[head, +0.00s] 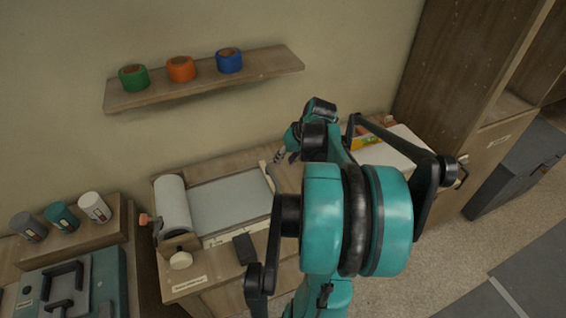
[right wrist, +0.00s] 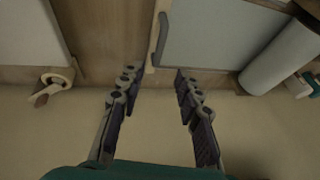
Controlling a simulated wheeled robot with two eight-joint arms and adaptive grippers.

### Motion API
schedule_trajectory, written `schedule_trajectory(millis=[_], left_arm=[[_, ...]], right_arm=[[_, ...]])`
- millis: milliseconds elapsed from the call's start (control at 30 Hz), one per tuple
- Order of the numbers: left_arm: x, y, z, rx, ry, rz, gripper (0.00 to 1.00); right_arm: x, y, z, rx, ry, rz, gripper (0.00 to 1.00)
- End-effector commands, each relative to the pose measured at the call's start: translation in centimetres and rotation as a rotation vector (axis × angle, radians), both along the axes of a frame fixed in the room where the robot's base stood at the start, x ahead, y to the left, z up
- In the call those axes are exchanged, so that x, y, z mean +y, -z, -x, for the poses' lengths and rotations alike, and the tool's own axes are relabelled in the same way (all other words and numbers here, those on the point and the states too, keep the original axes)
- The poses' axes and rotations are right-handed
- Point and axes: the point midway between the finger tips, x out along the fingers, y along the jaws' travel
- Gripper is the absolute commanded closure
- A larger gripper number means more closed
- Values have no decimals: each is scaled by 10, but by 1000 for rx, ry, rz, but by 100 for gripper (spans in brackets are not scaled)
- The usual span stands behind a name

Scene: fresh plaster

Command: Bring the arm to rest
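My right arm (head: 355,220) is teal and black and fills the middle of the head view, bent above the workbench (head: 225,276). My right gripper (head: 284,157) shows small beyond it, near the wall side of the bench and partly hidden by the arm. In the right wrist view the two dark fingers of the right gripper (right wrist: 157,78) stand well apart with nothing between them. The bench edge and the wall show beyond and below them. My left gripper is not in view.
A wall shelf (head: 205,82) holds green, orange and blue rolls. A white paper roll (head: 173,205) and grey sheet (head: 232,203) lie on the bench, near a dark block (head: 244,248). Several cans and a teal case (head: 103,275) are at left. A tall wooden cabinet (head: 455,70) stands at right.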

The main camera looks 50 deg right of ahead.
Motion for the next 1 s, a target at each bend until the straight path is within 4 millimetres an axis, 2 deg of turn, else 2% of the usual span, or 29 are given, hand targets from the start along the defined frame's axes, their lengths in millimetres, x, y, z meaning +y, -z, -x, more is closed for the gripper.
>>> schedule_trajectory(millis=[533, 633, 667, 767, 900, 1000], left_arm=[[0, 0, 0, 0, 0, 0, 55], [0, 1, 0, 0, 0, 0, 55], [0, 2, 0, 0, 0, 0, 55], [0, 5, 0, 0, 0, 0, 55], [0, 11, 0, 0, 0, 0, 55], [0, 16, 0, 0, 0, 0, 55]], right_arm=[[1, 0, 0, 0, -1, 0, 66], [14, -1, -7, 3, -19, 7, 66], [23, -2, -11, 5, -29, 13, 66], [70, -7, -28, 9, -85, 43, 66], [162, -10, -43, -2, -197, 108, 66], [224, -8, -41, -26, -282, 156, 66]])
